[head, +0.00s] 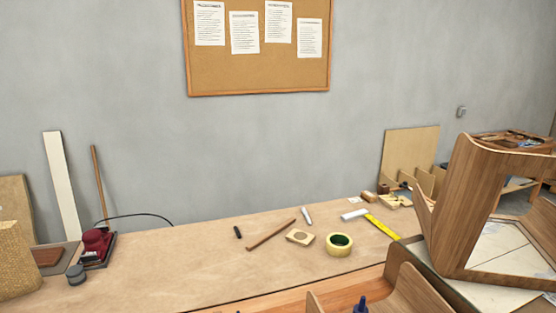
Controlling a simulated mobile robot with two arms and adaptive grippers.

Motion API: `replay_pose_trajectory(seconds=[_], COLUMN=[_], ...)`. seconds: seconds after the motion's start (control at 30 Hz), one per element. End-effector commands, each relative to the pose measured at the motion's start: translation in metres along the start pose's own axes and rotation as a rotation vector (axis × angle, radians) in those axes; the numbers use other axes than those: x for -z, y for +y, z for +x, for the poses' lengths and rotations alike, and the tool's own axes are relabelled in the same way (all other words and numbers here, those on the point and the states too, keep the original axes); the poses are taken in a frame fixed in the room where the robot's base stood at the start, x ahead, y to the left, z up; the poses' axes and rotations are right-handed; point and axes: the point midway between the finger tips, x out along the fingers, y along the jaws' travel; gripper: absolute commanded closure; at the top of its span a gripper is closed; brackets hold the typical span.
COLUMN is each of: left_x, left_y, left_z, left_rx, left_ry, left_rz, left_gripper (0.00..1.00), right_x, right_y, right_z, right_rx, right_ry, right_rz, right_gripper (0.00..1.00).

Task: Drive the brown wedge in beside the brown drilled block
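I cannot make out the brown wedge or the brown drilled block for certain. A small pale tan block (300,237) with a round mark on its top lies on the workbench (180,275), left of a yellow tape roll (339,244). Curved bent-wood parts (415,285) stand at the front right, partly cut off by the bottom edge. Neither of my grippers is in view.
A thin brown stick (271,234), a black marker (237,232) and a yellow rule (382,226) lie on the bench. A red sander (97,245) stands left. A large curved wooden frame (450,205) rises at the right. The bench's left middle is clear.

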Motion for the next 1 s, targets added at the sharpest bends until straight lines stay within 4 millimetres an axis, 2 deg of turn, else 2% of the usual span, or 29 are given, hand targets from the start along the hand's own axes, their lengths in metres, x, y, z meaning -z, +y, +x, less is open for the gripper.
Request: replay_pose_trajectory(seconds=[0.03,1.0], left_x=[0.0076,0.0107], left_y=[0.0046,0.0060], left_z=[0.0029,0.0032], left_rx=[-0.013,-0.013], left_ry=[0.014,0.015], left_rz=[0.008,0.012], left_gripper=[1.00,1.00], right_x=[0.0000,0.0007], right_y=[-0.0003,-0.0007], right_z=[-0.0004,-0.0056], right_rx=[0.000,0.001], right_ry=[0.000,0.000], right_rz=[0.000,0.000], right_gripper=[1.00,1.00])
